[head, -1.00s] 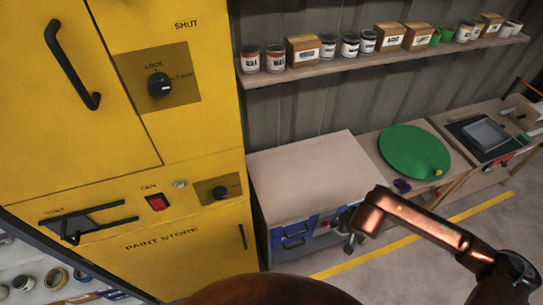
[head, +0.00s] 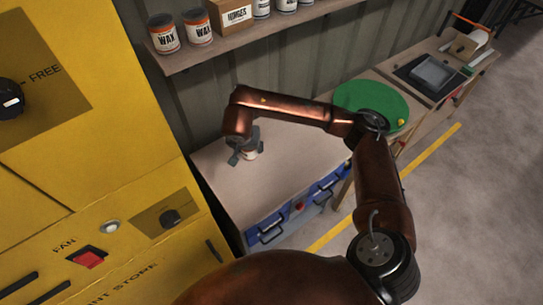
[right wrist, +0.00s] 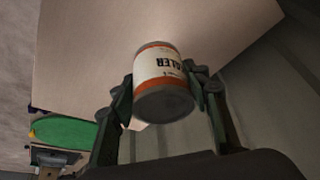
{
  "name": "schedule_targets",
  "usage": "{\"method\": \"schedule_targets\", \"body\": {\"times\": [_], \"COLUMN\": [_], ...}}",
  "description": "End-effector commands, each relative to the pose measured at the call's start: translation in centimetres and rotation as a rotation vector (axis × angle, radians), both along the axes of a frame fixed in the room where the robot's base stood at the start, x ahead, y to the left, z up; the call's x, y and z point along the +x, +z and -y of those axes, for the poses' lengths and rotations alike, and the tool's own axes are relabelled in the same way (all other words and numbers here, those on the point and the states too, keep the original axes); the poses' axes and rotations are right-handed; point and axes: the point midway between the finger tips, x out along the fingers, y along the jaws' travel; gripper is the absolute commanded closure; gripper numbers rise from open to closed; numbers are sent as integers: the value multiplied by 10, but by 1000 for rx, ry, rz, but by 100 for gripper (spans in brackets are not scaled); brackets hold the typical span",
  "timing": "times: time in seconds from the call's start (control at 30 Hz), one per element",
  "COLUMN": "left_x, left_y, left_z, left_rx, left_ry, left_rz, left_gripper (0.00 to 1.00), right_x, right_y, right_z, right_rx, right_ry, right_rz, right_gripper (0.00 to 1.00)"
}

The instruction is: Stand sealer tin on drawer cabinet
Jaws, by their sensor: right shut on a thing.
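The sealer tin (right wrist: 163,70) is white with an orange band and dark lettering. In the right wrist view its label reads upside down, and it sits between the fingers of my right gripper (right wrist: 162,92), which is shut on it. In the head view my right gripper (head: 246,152) is over the drawer cabinet's pale top (head: 290,165), with a little of the tin (head: 251,156) showing below it. The cabinet top also shows in the right wrist view (right wrist: 85,50). I cannot tell whether the tin touches the top. My left gripper is out of view.
The yellow paint store (head: 110,170) stands close on the left. A wall shelf (head: 205,55) with tins and boxes runs above the cabinet. A green round board (head: 350,97) and a grey tray (head: 432,72) lie farther right. The cabinet top around my gripper looks clear.

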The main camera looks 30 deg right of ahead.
Motion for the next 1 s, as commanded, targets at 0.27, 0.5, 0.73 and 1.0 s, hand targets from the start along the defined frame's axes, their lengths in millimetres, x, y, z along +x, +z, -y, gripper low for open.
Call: {"method": "schedule_targets", "body": {"times": [0.27, 0.5, 0.73, 1.0], "left_x": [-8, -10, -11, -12], "left_y": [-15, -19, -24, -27], "left_z": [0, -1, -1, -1], "left_rx": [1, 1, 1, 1], "left_ry": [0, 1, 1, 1], "left_rz": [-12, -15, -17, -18], "left_gripper": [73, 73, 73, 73], "right_x": [16, 39, 57, 66], "right_y": [-2, -27, -64, -84], "right_z": [20, 71, 108, 124], "right_rx": [8, 7, 8, 7], "right_ry": [-96, -99, -94, -91], "right_rz": [-1, -2, -3, 2], "right_gripper": [90, 90, 90, 90]}}
